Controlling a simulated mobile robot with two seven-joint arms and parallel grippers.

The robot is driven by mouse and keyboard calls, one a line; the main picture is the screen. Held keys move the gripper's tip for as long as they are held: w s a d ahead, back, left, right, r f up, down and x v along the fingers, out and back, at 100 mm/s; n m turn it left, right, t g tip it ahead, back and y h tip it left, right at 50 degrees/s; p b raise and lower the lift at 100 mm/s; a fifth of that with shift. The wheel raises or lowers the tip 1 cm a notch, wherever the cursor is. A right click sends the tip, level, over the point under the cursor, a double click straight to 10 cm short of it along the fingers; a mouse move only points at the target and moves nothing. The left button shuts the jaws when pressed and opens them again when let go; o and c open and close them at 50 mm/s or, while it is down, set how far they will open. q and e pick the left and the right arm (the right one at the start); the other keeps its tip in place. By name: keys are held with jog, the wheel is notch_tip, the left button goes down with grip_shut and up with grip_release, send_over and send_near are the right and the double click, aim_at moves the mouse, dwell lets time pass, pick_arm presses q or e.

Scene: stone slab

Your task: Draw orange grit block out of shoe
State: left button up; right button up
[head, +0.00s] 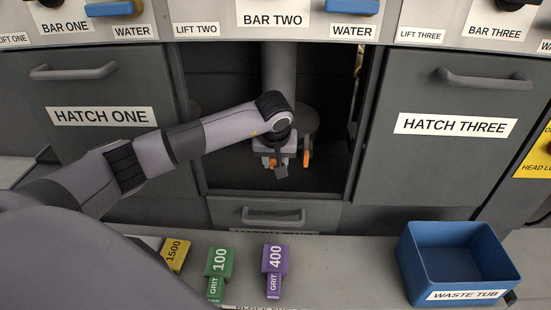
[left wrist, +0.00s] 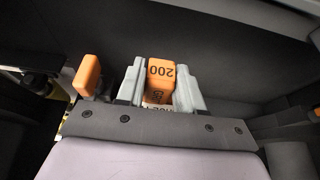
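The orange grit block (left wrist: 160,80), marked 200, sits between the two grey fingers of my left gripper (left wrist: 160,84) in the left wrist view. The fingers lie against both its sides with no clear gap. Part of a white label, perhaps on the shoe, shows just below the block (left wrist: 158,108); the shoe itself is mostly hidden. In the head view my left gripper (head: 274,164) points down inside the open middle bay, with a bit of orange at its fingers. My right gripper is not in view.
Another orange piece (left wrist: 88,75) stands beside the gripper; it also shows in the head view (head: 306,158). A blue waste tub (head: 458,265), yellow block (head: 175,254), green block (head: 219,265) and purple block (head: 275,262) rest on the front ledge. Hatch panels flank the bay.

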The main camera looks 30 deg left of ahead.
pick_arm(q)
grip_shut()
jog(key=shift+s, duration=0.1)
jog(key=shift+s+d+p, duration=0.35)
jog(key=shift+s+d, duration=0.15)
jog(key=shift+s, duration=0.25)
jog(key=shift+s+d+p, duration=0.3)
jog(key=shift+s+d, duration=0.15)
jog(key=shift+s, duration=0.3)
jog(key=o, duration=0.8)
grip_release()
jog(key=v, duration=0.7)
